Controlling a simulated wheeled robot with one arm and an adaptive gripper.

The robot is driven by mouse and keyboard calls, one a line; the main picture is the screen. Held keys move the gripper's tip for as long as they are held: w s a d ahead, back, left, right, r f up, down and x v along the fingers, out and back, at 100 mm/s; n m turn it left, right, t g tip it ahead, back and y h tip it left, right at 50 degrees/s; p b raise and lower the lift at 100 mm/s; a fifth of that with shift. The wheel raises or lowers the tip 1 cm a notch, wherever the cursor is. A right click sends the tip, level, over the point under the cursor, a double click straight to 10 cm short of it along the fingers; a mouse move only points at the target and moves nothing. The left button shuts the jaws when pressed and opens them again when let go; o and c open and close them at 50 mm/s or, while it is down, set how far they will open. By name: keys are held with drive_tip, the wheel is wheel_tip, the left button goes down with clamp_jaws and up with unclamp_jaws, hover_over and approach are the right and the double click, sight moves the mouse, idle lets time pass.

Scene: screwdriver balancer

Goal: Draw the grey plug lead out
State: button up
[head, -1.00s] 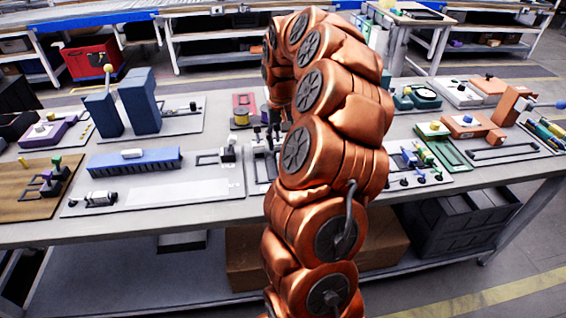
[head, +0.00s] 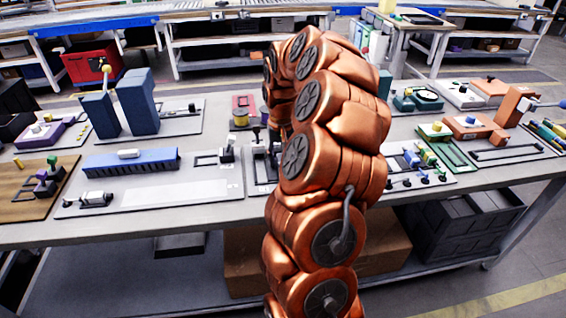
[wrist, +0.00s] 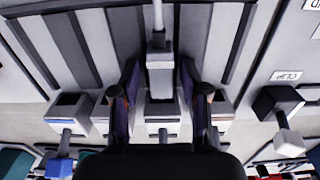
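In the wrist view a grey block-shaped plug (wrist: 160,78) with a thin light grey lead (wrist: 158,17) running up from it stands in the middle. It appears to be the grey plug lead. My gripper (wrist: 159,92) is open, with one finger on each side of the plug. A gap shows between each finger and the plug, so they look apart from it. The plug's lower end meets a light grey socket row, partly hidden by my gripper's dark body. In the head view my copper arm hides the gripper and the plug.
Beside the gripper in the wrist view are a dark block with a white knob (wrist: 288,143) and a CLIP label (wrist: 288,76). In the head view a blue ribbed bar (head: 130,160) lies left of my arm, and a green tray (head: 449,152) lies right.

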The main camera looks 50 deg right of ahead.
clamp_jaws()
drive_tip(key=shift+s+a+b, duration=0.75)
drive_tip(key=shift+s+b, duration=0.1)
drive_tip(key=shift+s, duration=0.2)
idle(0.4)
idle(0.3)
drive_tip(key=shift+o, duration=1)
unclamp_jaws()
drive_tip(key=shift+r+p, duration=0.85)
drive_tip(key=shift+r, duration=2.7)
